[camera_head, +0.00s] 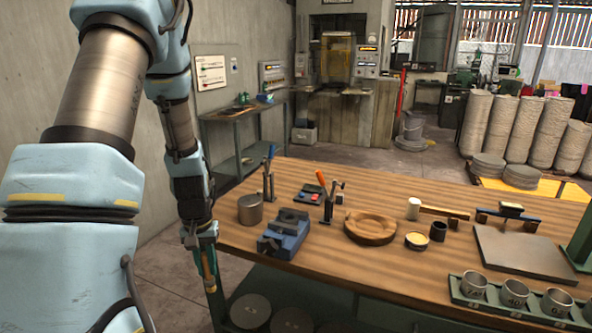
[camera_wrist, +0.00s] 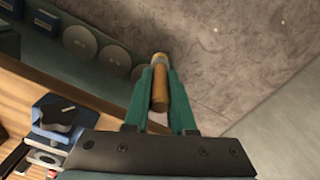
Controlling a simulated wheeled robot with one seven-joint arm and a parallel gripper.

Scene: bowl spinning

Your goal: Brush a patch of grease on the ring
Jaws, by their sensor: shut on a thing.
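My gripper (camera_head: 208,262) hangs off the table's left end, pointing down, to the left of the table edge. It is shut on a brush (camera_wrist: 160,92) with a yellow-brown handle, seen between the green fingers in the wrist view; its far end points away from the gripper. A round wooden ring-shaped piece (camera_head: 370,228) lies flat on the table, well to the right of the gripper. A small round tin with a pale yellow top (camera_head: 417,241) stands just right of it; whether it holds grease is unclear.
A metal cup (camera_head: 250,209), a blue vise (camera_head: 284,236) and upright tools in stands are near the table's left end. A mallet (camera_head: 414,208), a dark cup (camera_head: 438,231), a grey plate (camera_head: 520,253) and a green tray (camera_head: 515,309) of metal cups lie to the right.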

